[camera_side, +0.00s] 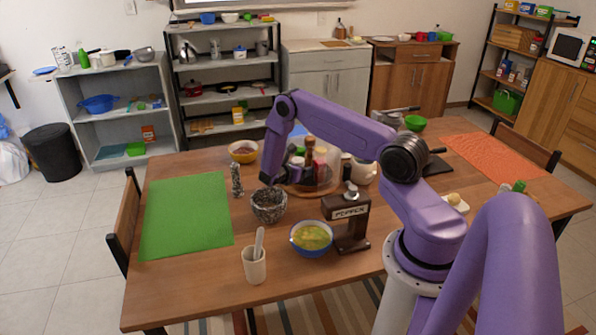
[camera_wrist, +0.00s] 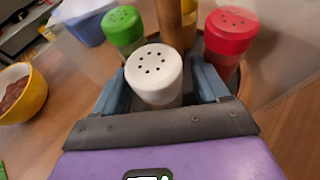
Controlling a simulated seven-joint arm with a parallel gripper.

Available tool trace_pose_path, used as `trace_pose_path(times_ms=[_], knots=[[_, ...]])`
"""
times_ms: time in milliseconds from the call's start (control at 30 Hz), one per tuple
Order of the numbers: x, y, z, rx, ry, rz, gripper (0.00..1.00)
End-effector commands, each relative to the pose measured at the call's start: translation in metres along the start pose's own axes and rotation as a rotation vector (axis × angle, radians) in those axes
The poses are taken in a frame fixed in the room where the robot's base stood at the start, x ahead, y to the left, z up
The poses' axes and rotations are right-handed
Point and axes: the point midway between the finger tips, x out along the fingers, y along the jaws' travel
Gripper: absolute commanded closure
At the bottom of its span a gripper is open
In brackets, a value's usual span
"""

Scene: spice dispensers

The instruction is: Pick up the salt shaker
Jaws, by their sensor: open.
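In the wrist view a white-capped shaker (camera_wrist: 154,73) with dark holes in its top stands between my fingers; it looks like the salt shaker, though no label shows. My gripper (camera_wrist: 162,86) is open, with one blue finger on each side of this shaker. I cannot tell whether either finger touches it. A green-capped shaker (camera_wrist: 123,30) stands behind it to the left, and a red-capped shaker (camera_wrist: 230,38) to the right. In the side view my gripper (camera_side: 273,178) is low at the left edge of the round spice holder (camera_side: 322,191).
A brown wooden mill (camera_wrist: 172,22) stands right behind the white cap. A stone mortar (camera_side: 269,208), a pepper dispenser (camera_side: 347,222) and a soup bowl (camera_side: 311,237) stand in front of the holder. A yellow bowl (camera_side: 243,151) is behind. The green mat (camera_side: 187,215) is clear.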

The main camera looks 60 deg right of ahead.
Motion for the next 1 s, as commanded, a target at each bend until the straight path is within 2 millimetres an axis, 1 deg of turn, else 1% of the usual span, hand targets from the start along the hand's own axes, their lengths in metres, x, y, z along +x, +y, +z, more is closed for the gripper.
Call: trace_pose_path(times_ms=[133, 167, 200, 267, 300, 333, 767, 867, 1000], knots=[[0.000, 0.000, 0.000, 0.000, 0.000, 0.000, 0.26], [0.000, 0.000, 0.000, 0.000, 0.000, 0.000, 0.29], [0.000, 0.000, 0.000, 0.000, 0.000, 0.000, 0.42], [0.000, 0.000, 0.000, 0.000, 0.000, 0.000, 0.62], [0.000, 0.000, 0.000, 0.000, 0.000, 0.000, 0.75], [0.000, 0.000, 0.000, 0.000, 0.000, 0.000, 0.83], [-0.004, 0.001, 0.004, 0.000, 0.000, 0.000, 0.83], [-0.008, 0.002, 0.009, 0.001, -0.001, 0.000, 0.83], [-0.013, 0.003, 0.022, 0.002, -0.001, 0.001, 0.83]])
